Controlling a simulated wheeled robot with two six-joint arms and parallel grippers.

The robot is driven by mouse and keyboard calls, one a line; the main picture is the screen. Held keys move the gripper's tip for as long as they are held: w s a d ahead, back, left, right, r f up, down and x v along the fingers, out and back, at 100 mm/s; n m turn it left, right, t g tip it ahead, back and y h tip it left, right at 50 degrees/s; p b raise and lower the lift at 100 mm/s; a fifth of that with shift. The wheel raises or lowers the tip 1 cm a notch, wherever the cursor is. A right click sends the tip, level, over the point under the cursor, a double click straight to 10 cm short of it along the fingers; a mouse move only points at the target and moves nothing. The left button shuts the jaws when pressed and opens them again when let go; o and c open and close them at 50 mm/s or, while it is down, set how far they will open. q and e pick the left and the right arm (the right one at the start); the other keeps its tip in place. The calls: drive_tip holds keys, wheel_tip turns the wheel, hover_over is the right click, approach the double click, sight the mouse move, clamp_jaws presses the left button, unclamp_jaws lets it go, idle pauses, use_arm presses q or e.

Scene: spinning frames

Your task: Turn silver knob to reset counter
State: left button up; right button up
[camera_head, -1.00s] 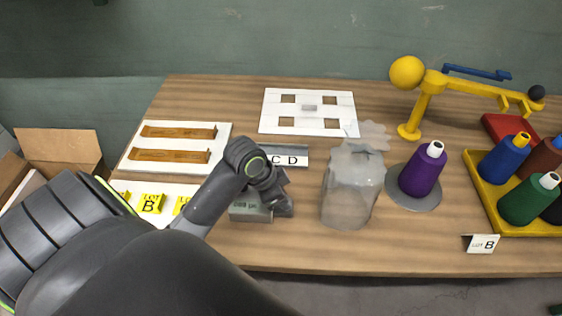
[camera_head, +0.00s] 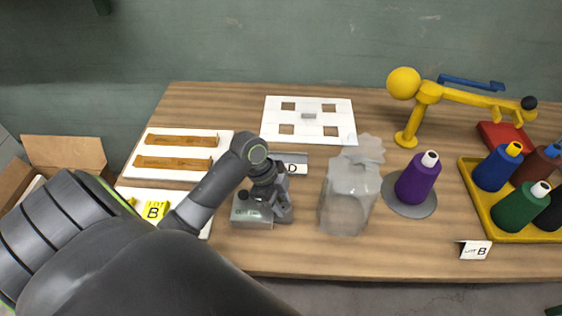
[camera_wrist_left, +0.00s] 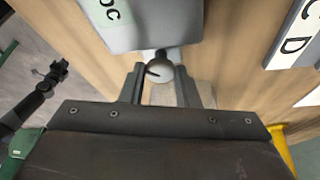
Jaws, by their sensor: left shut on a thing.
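The counter (camera_head: 247,216) is a small grey box with a display, standing near the table's front edge, left of the clear jar. It also shows at the top of the left wrist view (camera_wrist_left: 140,30), with part of its lettering. The silver knob (camera_wrist_left: 160,71) sticks out of the counter's side between my left fingers. My left gripper (camera_head: 278,213) is down beside the counter. In the left wrist view it is shut on the knob (camera_wrist_left: 160,88). The head view hides the knob behind the gripper. A dark gripper, seemingly my right one (camera_wrist_left: 55,75), shows small at the left wrist view's left edge.
A clear jar (camera_head: 348,205) stands close right of my left gripper. Beyond it are a purple cone on a grey disc (camera_head: 412,208), a yellow tray (camera_head: 493,218) of cones and a yellow crank arm (camera_head: 420,105). White boards lie behind and left.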

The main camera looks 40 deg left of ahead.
use_arm(q)
drive_tip(key=m+g, duration=0.1)
drive_tip(key=m, duration=0.3)
drive_tip(key=shift+w+g, duration=0.2)
drive_tip(key=shift+g, duration=0.2)
drive_tip(key=shift+w+m+g+p, duration=0.1)
drive_tip(key=shift+m+g+p, duration=0.35)
drive_tip(key=shift+m, duration=1.25)
drive_tip(key=o, duration=0.8)
drive_tip(key=shift+o, duration=0.8)
drive_tip(key=shift+f+g, duration=0.1)
drive_tip(key=shift+g, duration=0.15)
